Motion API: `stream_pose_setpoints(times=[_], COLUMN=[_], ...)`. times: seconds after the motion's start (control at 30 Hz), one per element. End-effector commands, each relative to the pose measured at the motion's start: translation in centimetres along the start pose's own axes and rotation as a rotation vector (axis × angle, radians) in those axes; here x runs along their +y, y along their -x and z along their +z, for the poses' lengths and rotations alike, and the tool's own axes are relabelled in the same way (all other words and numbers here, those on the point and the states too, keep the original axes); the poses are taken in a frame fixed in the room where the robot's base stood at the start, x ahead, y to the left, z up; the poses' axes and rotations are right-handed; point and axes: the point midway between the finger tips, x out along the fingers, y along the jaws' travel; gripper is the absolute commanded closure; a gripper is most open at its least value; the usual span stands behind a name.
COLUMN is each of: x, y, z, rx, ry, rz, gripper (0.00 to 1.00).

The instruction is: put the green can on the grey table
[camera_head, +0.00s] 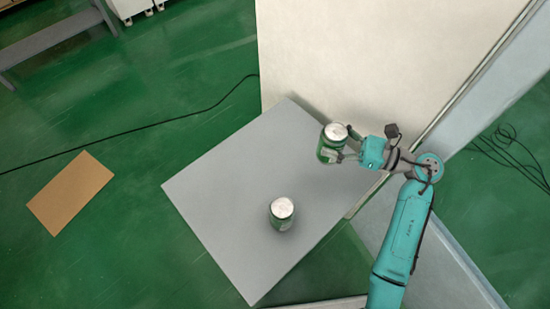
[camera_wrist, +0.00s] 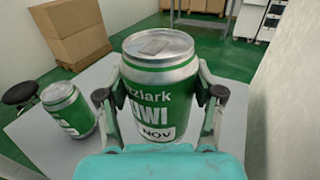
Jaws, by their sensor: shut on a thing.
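My gripper (camera_head: 348,146) is shut on a green can (camera_head: 328,148) with a silver top. In the wrist view the held green can (camera_wrist: 160,95) stands upright between the two fingers and fills the middle of the picture. In the head view it is over the upper right part of the grey table (camera_head: 225,185); I cannot tell whether its base touches the top. A second green can (camera_head: 281,214) stands on the grey table, nearer its lower edge. It also shows at the left of the wrist view (camera_wrist: 69,110).
A pale wall panel (camera_head: 350,60) rises directly behind the table. Cardboard boxes (camera_wrist: 72,32) and a dark round stool (camera_wrist: 20,93) stand beyond the table. The table's left half is bare.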

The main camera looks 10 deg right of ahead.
Motion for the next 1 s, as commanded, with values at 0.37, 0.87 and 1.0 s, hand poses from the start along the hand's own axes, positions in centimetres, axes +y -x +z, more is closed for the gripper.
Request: stream_pose_setpoints(times=[0.37,0.87,1.0], x=[0.0,0.0,0.0], y=[0.0,0.0,0.0], z=[-3.2,-8.4,-9.9], rx=[-0.001,-0.001,-0.001], ry=[-0.004,-0.002,-0.001], rz=[0.0,0.0,0.0], gripper=[0.85,0.85,0.85])
